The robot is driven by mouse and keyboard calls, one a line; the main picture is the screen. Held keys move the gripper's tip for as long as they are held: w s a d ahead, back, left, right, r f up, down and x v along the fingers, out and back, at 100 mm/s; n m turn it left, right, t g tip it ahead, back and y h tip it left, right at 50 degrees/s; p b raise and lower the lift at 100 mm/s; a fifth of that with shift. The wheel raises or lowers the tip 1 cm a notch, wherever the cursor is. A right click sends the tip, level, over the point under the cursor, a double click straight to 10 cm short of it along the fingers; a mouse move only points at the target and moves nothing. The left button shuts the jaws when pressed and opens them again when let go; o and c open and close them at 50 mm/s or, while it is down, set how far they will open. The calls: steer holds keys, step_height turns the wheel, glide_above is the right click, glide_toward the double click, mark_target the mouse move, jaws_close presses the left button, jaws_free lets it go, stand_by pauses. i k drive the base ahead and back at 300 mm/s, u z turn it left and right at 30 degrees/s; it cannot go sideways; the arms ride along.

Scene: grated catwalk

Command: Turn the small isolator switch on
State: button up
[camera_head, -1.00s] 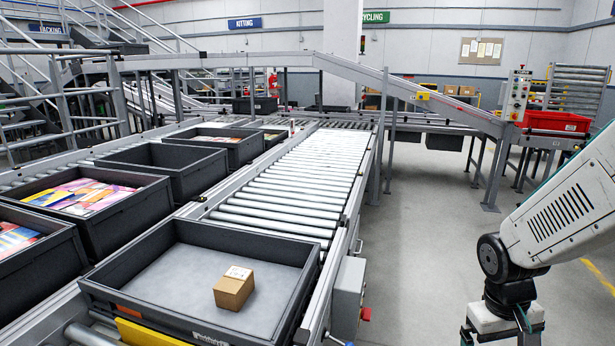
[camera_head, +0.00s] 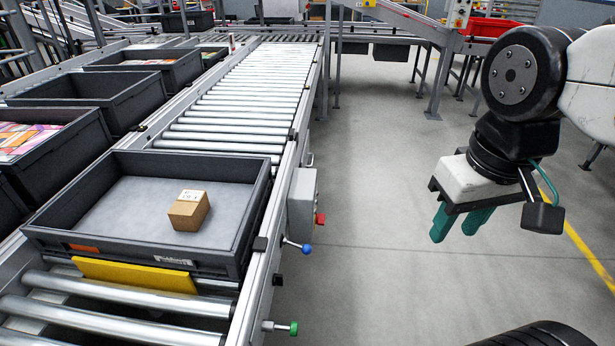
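A grey box (camera_head: 302,202) is mounted on the right side rail of the roller conveyor. A small red knob (camera_head: 320,219) sticks out from its right side; it looks like the isolator switch, but its on or off position is too small to tell. My gripper (camera_head: 454,231) hangs to the right of the box over the floor, well apart from the knob. Its two teal fingers point down with a gap between them, and nothing is between them.
A blue-ended lever (camera_head: 306,248) and a green-ended knob (camera_head: 293,328) stick out from the rail below the box. A dark tote (camera_head: 75,235) holding a carton (camera_head: 188,210) sits on the rollers behind a yellow plate (camera_head: 140,276). Floor between rail and gripper is clear.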

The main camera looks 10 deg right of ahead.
mark_target(320, 217)
steer(key=k, duration=1.15)
steer(key=z, duration=1)
steer(key=i, duration=1.7)
steer(key=u, duration=0.8)
steer(key=i, duration=0.35)
steer(key=u, duration=0.25)
